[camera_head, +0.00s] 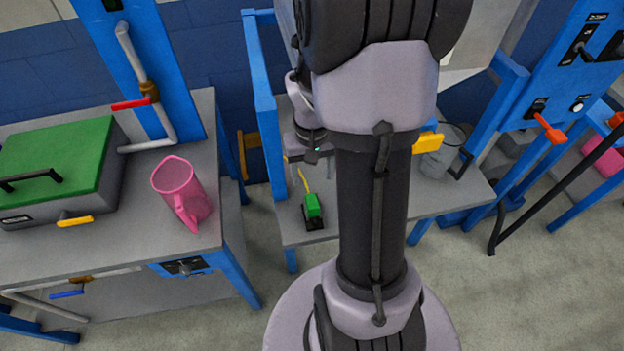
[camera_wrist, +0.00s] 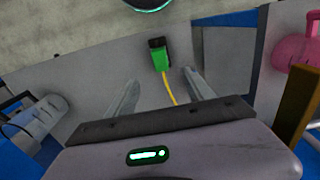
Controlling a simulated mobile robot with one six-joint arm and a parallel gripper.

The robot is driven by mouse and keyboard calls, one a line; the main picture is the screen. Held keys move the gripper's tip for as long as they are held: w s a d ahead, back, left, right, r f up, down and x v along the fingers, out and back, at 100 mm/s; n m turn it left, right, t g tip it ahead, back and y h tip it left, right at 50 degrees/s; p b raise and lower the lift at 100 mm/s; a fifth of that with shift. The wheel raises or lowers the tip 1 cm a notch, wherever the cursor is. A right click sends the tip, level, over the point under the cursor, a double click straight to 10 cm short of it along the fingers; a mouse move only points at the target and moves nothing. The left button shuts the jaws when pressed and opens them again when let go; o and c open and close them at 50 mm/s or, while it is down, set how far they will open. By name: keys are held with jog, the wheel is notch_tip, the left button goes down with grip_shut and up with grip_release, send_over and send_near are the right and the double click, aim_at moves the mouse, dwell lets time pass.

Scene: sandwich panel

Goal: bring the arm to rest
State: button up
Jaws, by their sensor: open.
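My arm stands in the middle of the head view and bends over the low grey shelf (camera_head: 440,203). My gripper (camera_head: 305,160) is partly hidden behind my arm there. In the wrist view my gripper (camera_wrist: 165,82) shows two grey fingers spread apart, with nothing held between them. A green and black plug (camera_head: 313,211) with a yellow cord lies on the shelf below the gripper. In the wrist view the plug (camera_wrist: 159,57) lies beyond the fingertips, apart from them, and its cord runs back between the fingers.
A pink mug (camera_head: 181,191) stands on the left bench near a green-lidded box (camera_head: 58,157). A blue post (camera_head: 264,110) rises close left of the gripper. A grey device (camera_head: 438,163) stands on the shelf's right. A blue switch panel (camera_head: 570,75) is at right.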

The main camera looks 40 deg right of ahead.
jog(key=s+a+r+n+t, duration=0.1)
jog(key=a+r+t, duration=0.3)
jog(key=a+r, duration=1.25)
jog(key=s+a+r+n+t+y, duration=0.1)
jog(key=s+a+r+y, duration=0.1)
jog(key=s+a, duration=0.4)
jog(key=shift+a+r+t, duration=0.4)
jog(key=shift+a+r, duration=0.25)
jog(key=shift+a, duration=0.1)
